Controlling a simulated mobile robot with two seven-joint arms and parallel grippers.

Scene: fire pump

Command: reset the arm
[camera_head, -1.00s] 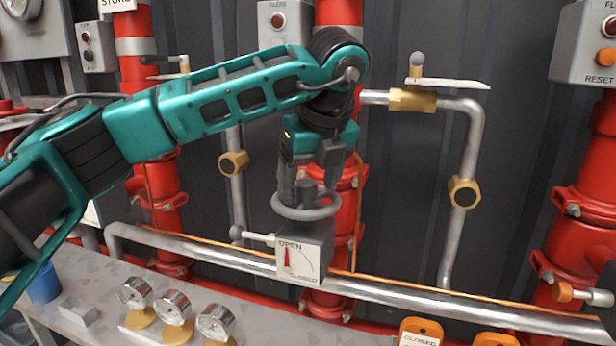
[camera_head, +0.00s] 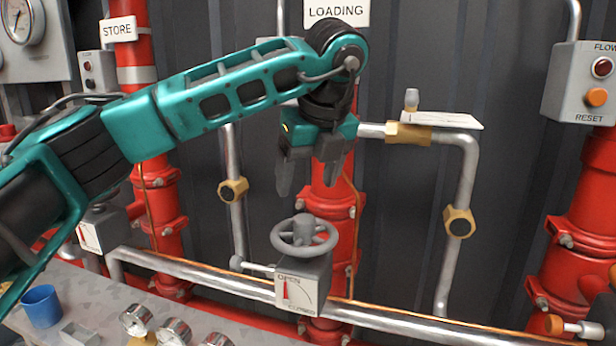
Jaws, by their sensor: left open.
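My left arm comes in from the left and bends down at the middle. My left gripper (camera_head: 310,178) is open and empty, pointing down, with its fingertips apart from and above the grey handwheel (camera_head: 304,236). The handwheel sits on a valve box with an OPEN/CLOSED dial (camera_head: 298,291); its red pointer stands upright, by the word OPEN. My right gripper is not in view.
A red riser pipe (camera_head: 338,225) stands behind the handwheel. A brass-fitted side pipe (camera_head: 408,133) with a white lever is to the right. A RESET box (camera_head: 587,90) hangs far right. A blue cup (camera_head: 41,306) and gauges (camera_head: 136,320) stand on the bench.

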